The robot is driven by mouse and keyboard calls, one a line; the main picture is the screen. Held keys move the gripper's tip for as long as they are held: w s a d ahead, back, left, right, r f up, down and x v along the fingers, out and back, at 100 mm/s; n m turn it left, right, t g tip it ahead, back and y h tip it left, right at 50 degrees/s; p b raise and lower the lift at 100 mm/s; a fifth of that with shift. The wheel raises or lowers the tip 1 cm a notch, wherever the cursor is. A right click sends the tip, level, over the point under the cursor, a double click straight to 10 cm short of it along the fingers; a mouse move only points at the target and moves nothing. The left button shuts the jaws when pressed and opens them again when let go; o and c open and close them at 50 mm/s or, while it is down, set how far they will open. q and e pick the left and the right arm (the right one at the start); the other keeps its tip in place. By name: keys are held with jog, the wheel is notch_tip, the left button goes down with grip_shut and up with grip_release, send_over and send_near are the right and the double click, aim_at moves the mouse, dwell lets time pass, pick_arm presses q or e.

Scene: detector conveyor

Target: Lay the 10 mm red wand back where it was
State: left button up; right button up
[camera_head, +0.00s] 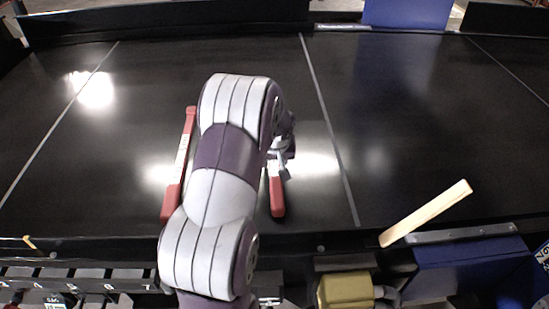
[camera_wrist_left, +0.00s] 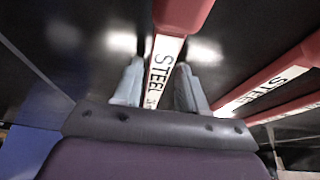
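My left gripper (camera_head: 282,150) is low over the black conveyor belt (camera_head: 420,120), its fingers partly hidden by my arm. In the left wrist view the left gripper (camera_wrist_left: 158,88) has one finger on each side of a red wand (camera_wrist_left: 163,65) with a white "STEEL" label, and looks shut on it. This wand's red end (camera_head: 277,195) shows beside my arm in the head view. Its size marking is not readable. Two more red wands (camera_wrist_left: 268,88) lie to the right in the wrist view. One long red wand (camera_head: 181,155) shows left of my arm. My right gripper is not in view.
A pale wooden stick (camera_head: 427,212) leans over the belt's front edge at the right. A numbered rack (camera_head: 75,283) is at the lower left, and a yellow object (camera_head: 345,290) at the bottom. Blue bins (camera_head: 470,270) stand lower right.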

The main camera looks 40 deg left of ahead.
pick_arm(q)
jog(key=shift+o, duration=0.3)
jog(key=shift+d+r, duration=0.1)
jog(key=shift+r, duration=0.1)
jog(key=b+v, duration=0.3)
jog(key=v, duration=0.8)
jog(key=shift+r, duration=0.35)
jog(key=shift+s+d+f, duration=0.1)
jog(key=shift+s, duration=0.05)
